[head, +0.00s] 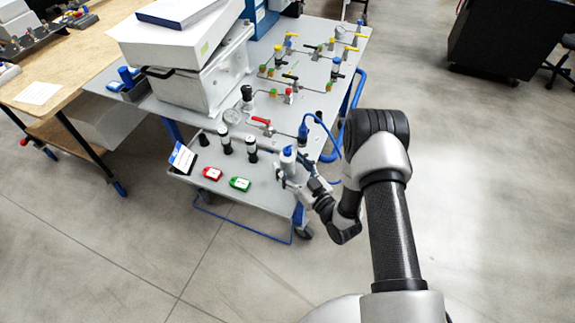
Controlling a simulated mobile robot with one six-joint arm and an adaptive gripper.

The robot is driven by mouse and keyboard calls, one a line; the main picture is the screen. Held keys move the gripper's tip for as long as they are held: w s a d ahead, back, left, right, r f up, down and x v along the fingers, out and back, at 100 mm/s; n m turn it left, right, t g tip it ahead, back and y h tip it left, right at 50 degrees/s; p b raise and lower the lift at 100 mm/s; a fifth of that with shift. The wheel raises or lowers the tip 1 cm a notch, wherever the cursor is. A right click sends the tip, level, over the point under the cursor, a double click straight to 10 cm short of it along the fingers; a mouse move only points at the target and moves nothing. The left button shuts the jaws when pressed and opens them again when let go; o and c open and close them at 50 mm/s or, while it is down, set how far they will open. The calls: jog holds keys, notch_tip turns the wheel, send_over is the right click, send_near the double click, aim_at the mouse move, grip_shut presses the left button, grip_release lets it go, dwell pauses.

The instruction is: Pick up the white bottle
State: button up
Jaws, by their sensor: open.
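A small white bottle (288,162) with a blue cap stands upright near the front right corner of the grey cart top (235,200). My gripper (287,178) is at the bottle's lower front side, reaching in from the right. Its jaws are open and look very close to the bottle. I cannot tell whether they touch it or sit around it. My gripper hides part of the bottle's base.
Several black-and-white cylinders (225,140), a red item (212,174), a green item (240,184) and a small sign (182,158) stand left of the bottle. A blue-topped fitting (303,130) with a blue hose is just behind. Valves and piping fill the back.

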jog(key=shift+x, duration=1.25)
jog(key=shift+c, duration=0.6)
jog(key=c, duration=1.3)
